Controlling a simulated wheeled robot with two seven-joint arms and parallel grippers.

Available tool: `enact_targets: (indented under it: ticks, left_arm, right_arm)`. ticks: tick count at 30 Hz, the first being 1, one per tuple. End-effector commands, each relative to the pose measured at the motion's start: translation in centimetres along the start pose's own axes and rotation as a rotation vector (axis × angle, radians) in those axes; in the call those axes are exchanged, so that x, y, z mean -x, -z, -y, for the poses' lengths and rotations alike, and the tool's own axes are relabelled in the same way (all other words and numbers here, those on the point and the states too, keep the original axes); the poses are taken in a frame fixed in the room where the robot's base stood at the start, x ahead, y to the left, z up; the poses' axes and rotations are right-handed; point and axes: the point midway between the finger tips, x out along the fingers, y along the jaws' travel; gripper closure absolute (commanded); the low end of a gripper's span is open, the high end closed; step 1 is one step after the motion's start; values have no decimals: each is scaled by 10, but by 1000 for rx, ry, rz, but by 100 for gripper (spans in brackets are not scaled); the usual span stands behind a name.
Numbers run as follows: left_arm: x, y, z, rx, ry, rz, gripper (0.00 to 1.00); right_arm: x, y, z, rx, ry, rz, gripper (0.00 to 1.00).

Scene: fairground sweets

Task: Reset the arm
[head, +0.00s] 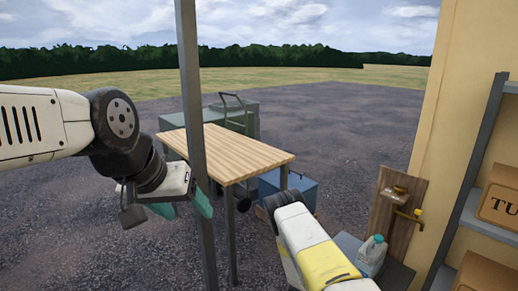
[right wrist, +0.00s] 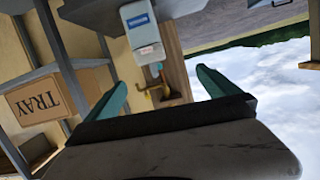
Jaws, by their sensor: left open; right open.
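My left arm comes in from the left in the head view, and its gripper (head: 183,207) hangs beside the grey post with its teal fingers apart. Nothing shows between them. My right arm (head: 312,247), white with a yellow band, reaches up from the bottom of the head view. Its gripper cannot be made out there. In the right wrist view, my right gripper (right wrist: 160,82) has its two teal fingers wide apart, with no held object between them. A white container with a blue label (right wrist: 141,30) shows beyond the fingers, apart from them.
A grey post (head: 191,110) stands close to my left gripper. Behind it is a wooden-topped table (head: 235,150), with a blue box (head: 290,190) beside it. At right are a jug (head: 371,255), a wooden board (head: 400,200) and shelves with boxes (head: 497,195). Open gravel lies beyond.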

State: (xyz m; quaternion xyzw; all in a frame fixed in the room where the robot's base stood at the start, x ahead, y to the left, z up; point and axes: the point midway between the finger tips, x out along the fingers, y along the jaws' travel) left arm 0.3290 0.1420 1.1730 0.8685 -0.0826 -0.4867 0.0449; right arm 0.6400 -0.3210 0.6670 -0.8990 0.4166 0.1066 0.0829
Motion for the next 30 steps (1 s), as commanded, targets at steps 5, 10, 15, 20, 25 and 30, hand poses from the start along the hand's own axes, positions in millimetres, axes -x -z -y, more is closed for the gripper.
enact_targets:
  ticks: [5, 10, 15, 20, 25, 30]
  left_arm:
    - [0, 0, 0, 0, 0, 0, 36]
    - [0, 0, 0, 0, 0, 0, 36]
    - [0, 0, 0, 0, 0, 0, 36]
    - [0, 0, 0, 0, 0, 0, 36]
    - [0, 0, 0, 0, 0, 0, 36]
    - [0, 0, 0, 0, 0, 0, 36]
  right_arm:
    - [0, 24, 25, -47, 13, 82, 0]
    - [6, 58, 57, -100, 43, 195, 0]
    - [28, 113, 98, -160, 120, 358, 0]
    - [67, 172, 130, -188, 227, 504, 0]
    - [120, 239, 147, -183, 362, 632, 0]
    - [185, 302, 144, -134, 509, 729, 0]
